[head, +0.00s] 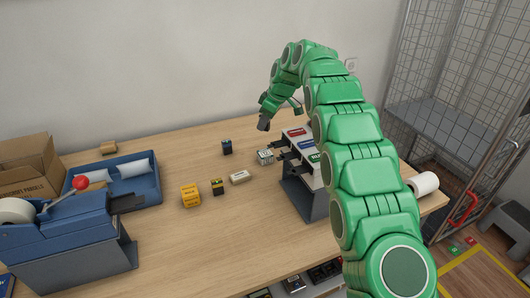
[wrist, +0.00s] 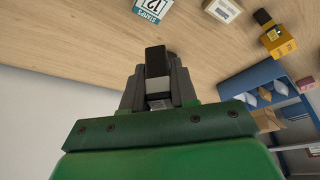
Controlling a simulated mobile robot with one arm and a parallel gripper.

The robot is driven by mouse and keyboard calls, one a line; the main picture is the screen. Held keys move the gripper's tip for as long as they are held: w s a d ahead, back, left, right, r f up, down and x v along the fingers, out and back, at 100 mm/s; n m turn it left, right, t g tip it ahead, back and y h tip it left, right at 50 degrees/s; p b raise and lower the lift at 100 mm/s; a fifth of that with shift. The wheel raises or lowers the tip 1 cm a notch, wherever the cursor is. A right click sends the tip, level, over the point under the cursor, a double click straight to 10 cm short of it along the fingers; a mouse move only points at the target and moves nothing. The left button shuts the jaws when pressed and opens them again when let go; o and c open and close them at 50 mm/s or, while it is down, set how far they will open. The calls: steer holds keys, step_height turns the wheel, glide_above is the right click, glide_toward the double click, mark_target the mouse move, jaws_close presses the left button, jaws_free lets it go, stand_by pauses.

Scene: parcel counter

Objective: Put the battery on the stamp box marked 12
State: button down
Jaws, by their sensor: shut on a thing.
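My gripper (head: 268,112) is raised above the back of the counter, in front of the wall. In the wrist view my gripper (wrist: 156,75) is shut on a dark block with a pale end (wrist: 155,58), which looks like the battery; its label cannot be read. The stamp box marked 12 (wrist: 150,8) shows at the top edge of the wrist view, partly cut off. It appears as a small pale box (head: 265,156) on the counter in the head view, below my gripper and apart from it.
A black-and-yellow block (head: 217,186), a yellow box (head: 190,196), a white box (head: 239,177) and a dark upright block (head: 227,146) stand near the stamp box. A dark rack (head: 297,185) stands to its right.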

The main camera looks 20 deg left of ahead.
mark_target(261, 151)
steer(key=shift+w+f, duration=0.1)
steer(key=shift+f, duration=4.9)
steer(key=c, duration=1.3)
jaws_free()
steer(key=shift+f, duration=0.1)
steer(key=o, duration=0.4)
steer(key=shift+d+r, duration=0.25)
steer(key=shift+r, duration=0.3)
steer(key=r, duration=0.9)
steer(key=shift+d, duration=0.4)
